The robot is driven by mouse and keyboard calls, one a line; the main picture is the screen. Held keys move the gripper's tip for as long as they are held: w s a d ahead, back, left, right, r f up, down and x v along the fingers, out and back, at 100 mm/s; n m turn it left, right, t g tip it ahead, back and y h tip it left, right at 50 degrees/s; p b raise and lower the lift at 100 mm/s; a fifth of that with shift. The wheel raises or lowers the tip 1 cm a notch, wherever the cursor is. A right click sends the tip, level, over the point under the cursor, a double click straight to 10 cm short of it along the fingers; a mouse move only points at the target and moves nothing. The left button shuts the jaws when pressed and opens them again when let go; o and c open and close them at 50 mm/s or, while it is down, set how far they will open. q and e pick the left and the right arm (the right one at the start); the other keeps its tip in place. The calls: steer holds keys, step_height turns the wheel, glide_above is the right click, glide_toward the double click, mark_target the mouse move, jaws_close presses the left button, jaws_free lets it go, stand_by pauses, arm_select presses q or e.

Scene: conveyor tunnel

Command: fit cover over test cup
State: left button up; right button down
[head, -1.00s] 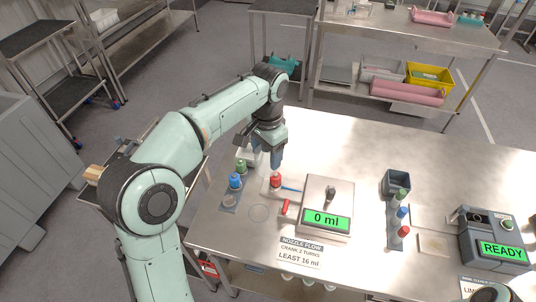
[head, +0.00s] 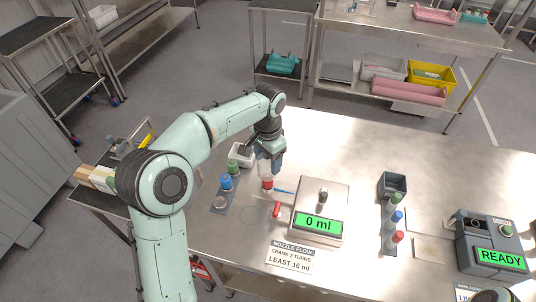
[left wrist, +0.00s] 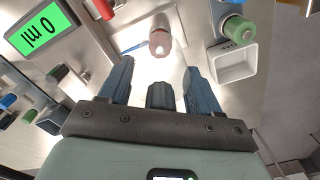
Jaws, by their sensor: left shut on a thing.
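My left gripper (head: 270,163) is above the near-left part of the table, fingers pointing down. In the left wrist view its fingers (left wrist: 160,88) are around a pale, see-through thing (left wrist: 176,62), which appears to be the clear cover. A red-topped cup (head: 267,183), seemingly the test cup, stands upright just below the fingertips. It also shows in the left wrist view (left wrist: 159,42), looking pale, as if seen through the cover. I cannot tell whether the cover touches the cup or its base. My right gripper is not in view.
A scale reading 0 ml (head: 318,227) and a red crank handle (head: 277,209) are close on the right.

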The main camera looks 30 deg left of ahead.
mark_target(268, 175)
arm_select(q)
steer(key=shift+w+f, duration=0.15)
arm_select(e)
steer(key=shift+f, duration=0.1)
arm_select(q)
steer(key=shift+f, duration=0.15)
stand_by(0.5)
